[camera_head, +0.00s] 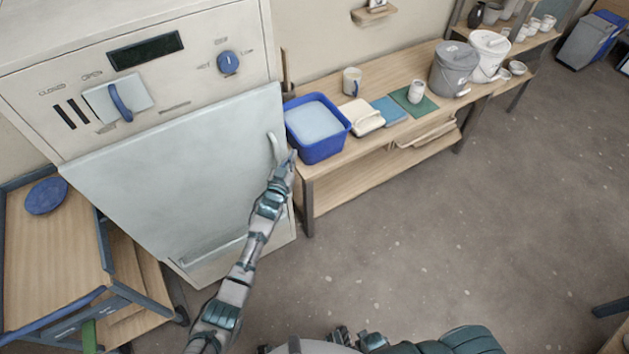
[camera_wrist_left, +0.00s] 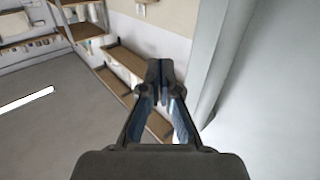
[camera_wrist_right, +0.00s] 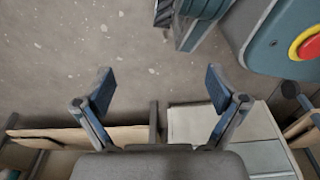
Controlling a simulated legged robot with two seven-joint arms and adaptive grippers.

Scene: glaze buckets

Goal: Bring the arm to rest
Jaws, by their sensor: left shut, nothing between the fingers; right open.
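My left arm reaches up from the bottom of the head view, and its gripper (camera_head: 288,163) is beside the handle (camera_head: 274,148) of the pale kiln door (camera_head: 180,180). In the left wrist view the fingertips (camera_wrist_left: 160,72) are together with nothing between them, close to the pale door surface on the right. Whether the gripper touches the handle I cannot tell. My right gripper (camera_wrist_right: 157,90) shows in the right wrist view, open and empty above the grey floor. It is not clearly seen in the head view.
A wooden bench (camera_head: 345,150) along the wall bears a blue tub (camera_head: 342,115), a grey bucket (camera_head: 455,68) and a white bucket (camera_head: 489,50). A wooden cart (camera_head: 60,265) with a blue plate (camera_head: 46,196) stands left.

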